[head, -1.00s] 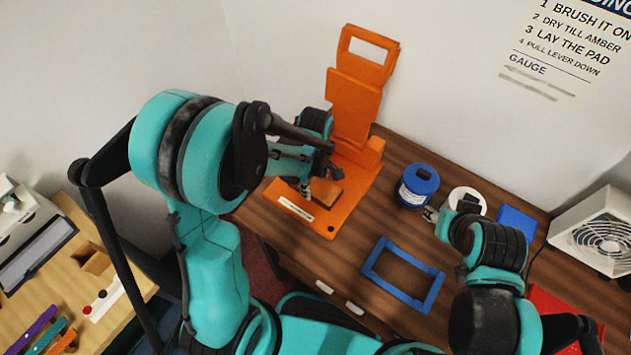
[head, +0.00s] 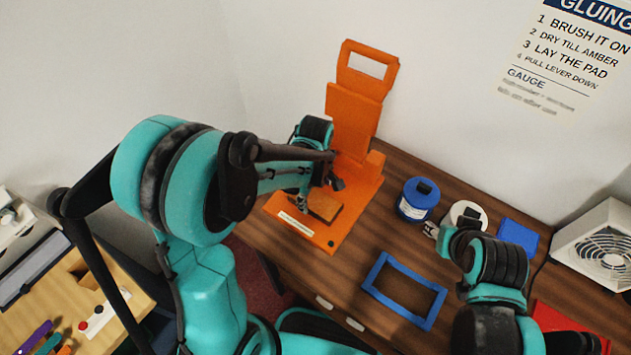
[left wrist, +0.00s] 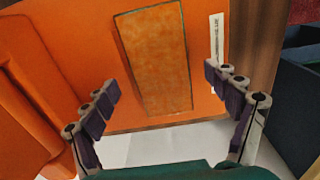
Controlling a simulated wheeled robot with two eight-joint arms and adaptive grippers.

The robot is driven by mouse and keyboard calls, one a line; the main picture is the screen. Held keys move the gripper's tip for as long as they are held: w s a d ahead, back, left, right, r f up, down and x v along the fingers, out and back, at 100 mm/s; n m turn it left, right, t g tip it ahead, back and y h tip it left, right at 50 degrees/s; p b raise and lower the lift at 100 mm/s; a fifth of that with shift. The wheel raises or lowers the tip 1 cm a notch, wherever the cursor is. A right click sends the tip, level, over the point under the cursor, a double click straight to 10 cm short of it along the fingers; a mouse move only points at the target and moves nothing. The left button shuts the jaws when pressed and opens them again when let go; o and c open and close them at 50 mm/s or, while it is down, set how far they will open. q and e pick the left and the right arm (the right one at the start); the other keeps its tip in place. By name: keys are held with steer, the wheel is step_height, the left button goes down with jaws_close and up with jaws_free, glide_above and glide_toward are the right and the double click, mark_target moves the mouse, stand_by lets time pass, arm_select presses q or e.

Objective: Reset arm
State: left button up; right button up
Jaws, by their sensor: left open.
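My left gripper (head: 318,192) is open and empty over the base of an orange lever press (head: 352,120). A tan-orange pad (head: 325,207) lies on the press base beneath it. In the left wrist view the two fingers (left wrist: 162,88) are spread apart, with the pad (left wrist: 157,58) between and beyond them and the orange base (left wrist: 75,50) around it. Contact between the fingers and the press is not visible. My right gripper (head: 433,230) is partly hidden by its own arm, near a blue jar; its jaw opening is unclear.
On the brown counter (head: 300,262) are a blue jar (head: 417,203), a white round lid (head: 460,213), a blue block (head: 519,234) and a blue rectangular frame (head: 376,273). A white fan unit (head: 600,250) stands right. A lighter wooden table (head: 105,340) is at left.

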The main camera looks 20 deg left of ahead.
arm_select(q)
step_height(320, 180, up, 10)
steer(key=s+a+r+m+t+b, duration=0.1)
steer(key=s+a+m+t, duration=0.1)
steer(key=s+m, duration=0.3)
steer(key=s+a+r+m+t+b, duration=0.1)
steer(key=s+a+m+t, duration=0.1)
steer(key=s+m+t, duration=0.3)
steer(key=m, duration=0.4)
steer(key=shift+s+a, duration=0.15)
steer(key=shift+a, duration=0.25)
